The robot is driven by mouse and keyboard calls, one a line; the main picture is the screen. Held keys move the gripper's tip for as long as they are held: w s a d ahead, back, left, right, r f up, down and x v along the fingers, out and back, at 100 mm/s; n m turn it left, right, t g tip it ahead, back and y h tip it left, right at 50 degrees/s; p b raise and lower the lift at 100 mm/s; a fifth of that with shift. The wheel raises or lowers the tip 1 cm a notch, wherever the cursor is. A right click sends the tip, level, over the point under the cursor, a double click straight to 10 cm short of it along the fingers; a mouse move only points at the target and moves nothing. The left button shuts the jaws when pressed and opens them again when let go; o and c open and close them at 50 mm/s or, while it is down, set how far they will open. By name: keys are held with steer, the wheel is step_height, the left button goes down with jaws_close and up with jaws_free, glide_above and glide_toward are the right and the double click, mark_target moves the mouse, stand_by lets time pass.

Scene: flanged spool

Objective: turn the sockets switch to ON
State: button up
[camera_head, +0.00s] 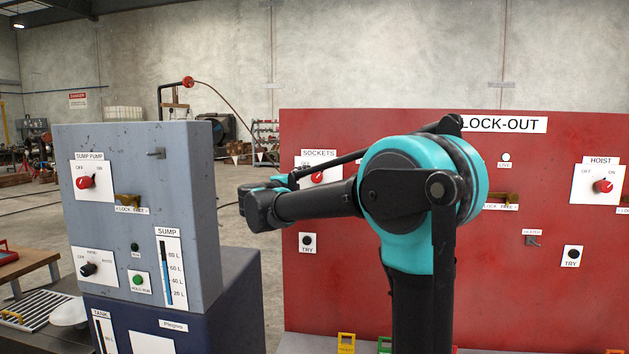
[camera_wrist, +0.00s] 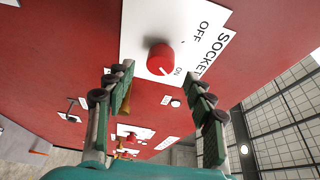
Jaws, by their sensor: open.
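The red sockets knob (camera_wrist: 160,58) stands out from its white plate (camera_wrist: 140,28) in the wrist view. Its white mark is on the lower side, towards the ON lettering and away from OFF; its exact angle is hard to read. My gripper (camera_wrist: 160,82) is open and empty, its fingers apart. The knob lies ahead of the fingertips, within the gap's width and slightly above it in the picture; no contact shows.
The red lock-out board (camera_head: 340,270) carries the knob, a TRY button (camera_head: 307,240) below it and a hoist knob (camera_head: 603,186) at right. A grey sump-pump cabinet (camera_head: 140,140) stands close on the left. Coloured tags (camera_head: 346,342) sit along the board's bottom.

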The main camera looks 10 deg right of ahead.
steer(key=v, duration=0.6)
steer(key=shift+s+a, duration=0.2)
steer(key=shift+s, duration=0.1)
